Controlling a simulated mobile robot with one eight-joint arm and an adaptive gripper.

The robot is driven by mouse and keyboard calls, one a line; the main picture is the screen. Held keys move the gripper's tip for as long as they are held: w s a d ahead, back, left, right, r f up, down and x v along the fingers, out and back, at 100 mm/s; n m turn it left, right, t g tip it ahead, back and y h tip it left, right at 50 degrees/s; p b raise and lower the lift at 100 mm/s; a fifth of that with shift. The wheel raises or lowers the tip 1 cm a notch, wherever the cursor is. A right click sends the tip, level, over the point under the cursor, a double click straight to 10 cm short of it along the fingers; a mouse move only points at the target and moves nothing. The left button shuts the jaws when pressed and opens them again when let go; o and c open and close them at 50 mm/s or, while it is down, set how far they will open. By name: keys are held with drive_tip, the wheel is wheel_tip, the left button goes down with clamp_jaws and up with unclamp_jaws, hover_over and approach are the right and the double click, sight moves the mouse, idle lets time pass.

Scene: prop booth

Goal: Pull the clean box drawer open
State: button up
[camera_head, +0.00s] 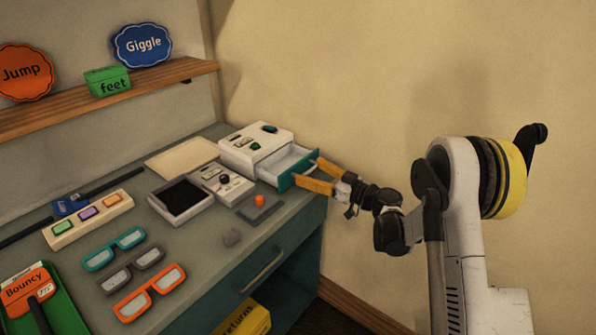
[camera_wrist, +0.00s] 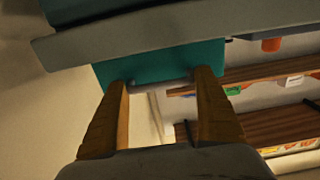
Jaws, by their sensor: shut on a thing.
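The clean box (camera_head: 256,146) is a white unit with green buttons at the back right of the counter. Its drawer (camera_head: 287,163) is pulled out toward the right, with a teal front and an empty-looking pale inside. My gripper (camera_head: 312,176) reaches in from the right with its orange fingers at the teal front. In the wrist view the fingers (camera_wrist: 160,80) close on a thin handle bar of the teal drawer front (camera_wrist: 165,62). The fingertips' contact with the handle is partly hidden in the head view.
A grey pad with an orange knob (camera_head: 259,200) and a white device with a dark screen (camera_head: 181,198) lie near the drawer. The wall stands close behind.

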drive_tip(key=shift+s+d, duration=0.3)
drive_tip(key=shift+d, duration=0.2)
drive_tip(key=o, duration=1.3)
drive_tip(key=shift+w, duration=0.1)
drive_tip(key=v, duration=1.2)
